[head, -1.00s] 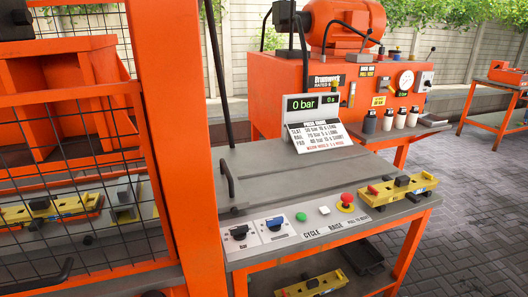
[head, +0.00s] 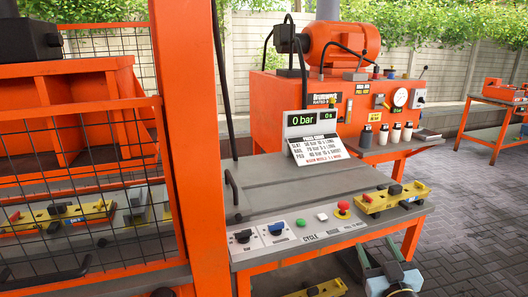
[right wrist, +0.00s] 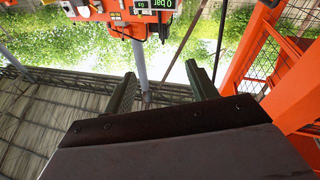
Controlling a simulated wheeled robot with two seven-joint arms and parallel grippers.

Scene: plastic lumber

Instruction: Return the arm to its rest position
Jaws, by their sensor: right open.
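My right arm and gripper (head: 394,280) show at the bottom right of the head view, low beside the front right of the press table, cut off by the picture's edge. In the right wrist view, the two dark fingers of my right gripper (right wrist: 160,84) stand well apart with nothing between them. The control table (head: 325,195) has a display reading 0 bar (head: 310,119) at its back. My left gripper is not in view.
A yellow fixture (head: 393,198) lies on the table's right front corner, near a red stop button (head: 343,207). An orange post (head: 190,150) and mesh guard stand at left. An orange hydraulic unit (head: 275,108) stands behind. Paved floor (head: 475,215) is clear at right.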

